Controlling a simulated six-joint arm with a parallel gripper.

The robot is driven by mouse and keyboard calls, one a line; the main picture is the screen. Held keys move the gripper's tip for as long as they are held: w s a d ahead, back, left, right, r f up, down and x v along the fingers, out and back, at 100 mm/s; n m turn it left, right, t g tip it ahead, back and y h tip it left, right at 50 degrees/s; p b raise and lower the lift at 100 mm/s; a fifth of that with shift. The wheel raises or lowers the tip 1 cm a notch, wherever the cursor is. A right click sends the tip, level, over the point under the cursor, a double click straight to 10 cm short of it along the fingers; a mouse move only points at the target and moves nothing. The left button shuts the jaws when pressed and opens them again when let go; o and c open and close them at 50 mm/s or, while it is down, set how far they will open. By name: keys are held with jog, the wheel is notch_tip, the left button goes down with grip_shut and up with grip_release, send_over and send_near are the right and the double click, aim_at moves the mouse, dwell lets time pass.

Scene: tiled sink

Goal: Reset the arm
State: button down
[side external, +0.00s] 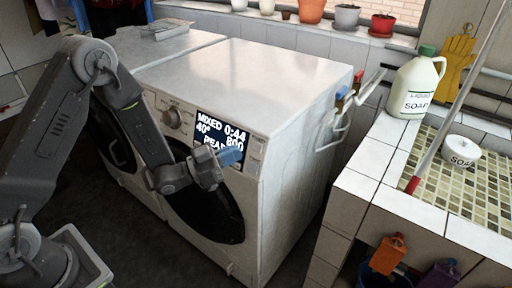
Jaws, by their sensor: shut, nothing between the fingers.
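My gripper (232,155) is at the end of my grey arm, in front of the upper front panel of a white washing machine (290,190). Its blue fingertips are shut with nothing between them. They lie in front of the lower right of the lit display (212,126), which reads "MIXED 0:44", "40°", "800" and a partly covered word starting "REA". I cannot tell whether the fingertips touch the panel. A round knob (172,118) is left of the display. The dark round door (205,215) is below, partly hidden by my arm.
A tiled sink counter (362,190) is on the right, with a soap jug (414,85), a white soap pot (460,152) and a red-tipped stick (412,185). Potted plants line the sill (290,28). A second white machine (165,50) stands left. The washing machine's top (240,75) is clear.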

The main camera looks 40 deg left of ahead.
jog(key=shift+r, duration=0.1)
jog(key=s+a+r+n+g+y, duration=0.1)
jog(key=a+r+n+g+y, duration=0.15)
jog(key=r+y, duration=0.25)
jog(key=s+a+r+n+g+y, duration=0.1)
jog(key=s+a+r+g+y, duration=0.15)
jog(key=r+y, duration=0.3)
jog(key=s+r+n+g, duration=0.1)
jog(key=s+g, duration=0.2)
jog(key=s, duration=0.7)
jog(key=s+r+n+g, duration=0.2)
jog(key=s+g, duration=0.1)
jog(key=s, duration=0.7)
jog(key=shift+s+a+r+g+y, duration=0.25)
jog(key=shift+s+a+g+y, duration=0.05)
jog(key=shift+s+a+y, duration=0.1)
jog(key=c, duration=1.8)
grip_release()
jog(key=shift+n, duration=0.25)
jog(key=shift+c, duration=0.2)
